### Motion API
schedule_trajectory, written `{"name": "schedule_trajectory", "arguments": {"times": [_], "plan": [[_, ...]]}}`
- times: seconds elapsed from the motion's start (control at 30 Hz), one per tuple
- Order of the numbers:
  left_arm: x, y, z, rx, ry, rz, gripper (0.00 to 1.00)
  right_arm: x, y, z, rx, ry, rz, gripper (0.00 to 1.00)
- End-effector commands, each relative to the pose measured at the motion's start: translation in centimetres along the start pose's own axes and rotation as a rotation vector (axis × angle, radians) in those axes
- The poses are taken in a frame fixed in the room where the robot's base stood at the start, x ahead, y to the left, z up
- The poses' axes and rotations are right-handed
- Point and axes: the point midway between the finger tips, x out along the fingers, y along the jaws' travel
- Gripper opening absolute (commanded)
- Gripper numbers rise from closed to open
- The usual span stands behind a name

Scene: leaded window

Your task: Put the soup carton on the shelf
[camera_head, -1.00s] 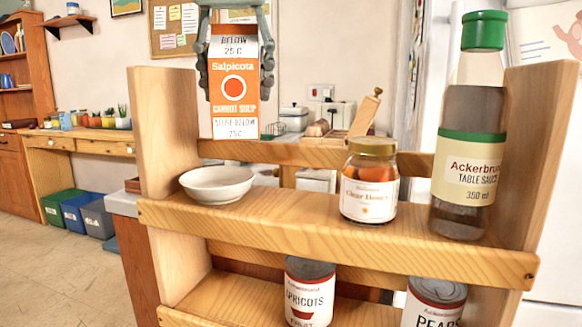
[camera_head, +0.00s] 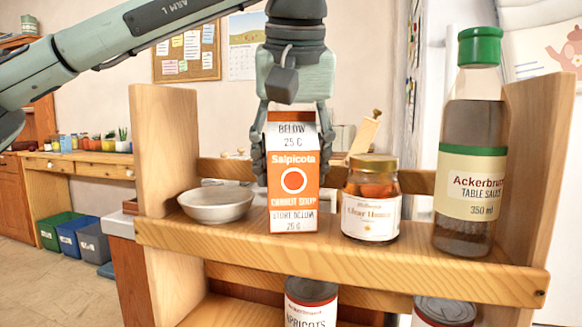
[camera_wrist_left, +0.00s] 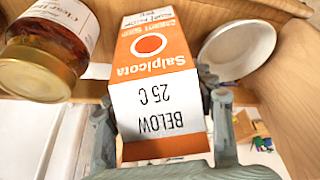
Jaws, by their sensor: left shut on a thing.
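The orange and white soup carton (camera_head: 293,180) is upright at the shelf's upper board, between the white bowl and the honey jar. My left gripper (camera_head: 291,150) comes down from above and is shut on the carton, one finger on each side. The carton's base is at the level of the shelf board (camera_head: 330,255); I cannot tell whether it bears on the board. In the left wrist view the carton (camera_wrist_left: 155,80) fills the middle between the fingers. My right gripper is not in view.
The white bowl (camera_head: 216,205) stands close left of the carton, and the honey jar (camera_head: 371,205) close right. A tall sauce bottle (camera_head: 470,150) stands at the right end. Cans of apricots (camera_head: 311,302) and pears (camera_head: 443,312) are on the lower board. Wooden side panels close both ends.

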Motion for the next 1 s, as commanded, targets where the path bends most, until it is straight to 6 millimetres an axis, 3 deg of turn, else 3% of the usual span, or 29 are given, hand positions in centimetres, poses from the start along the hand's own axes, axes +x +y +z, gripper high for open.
{"name": "schedule_trajectory", "arguments": {"times": [0.23, 0.27, 0.4, 0.77, 1.0], "plan": [[0.1, 0.0, 0.1, 0.0, 0.002, 0.001, 0.03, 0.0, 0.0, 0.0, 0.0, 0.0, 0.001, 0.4], [0.3, 0.0, 0.1, 0.001, 0.0, 0.0, 0.56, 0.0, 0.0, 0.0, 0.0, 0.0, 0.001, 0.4], [0.2, 0.0, 0.1, 0.001, 0.0, 0.0, 0.73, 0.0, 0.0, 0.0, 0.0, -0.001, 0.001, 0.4], [0.0, 0.0, 0.0, 0.001, 0.001, 0.0, 0.75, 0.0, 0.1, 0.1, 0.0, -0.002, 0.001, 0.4], [-3.7, 0.1, -0.1, 0.003, 0.003, 0.002, 0.75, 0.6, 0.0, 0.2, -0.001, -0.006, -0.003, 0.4]]}}
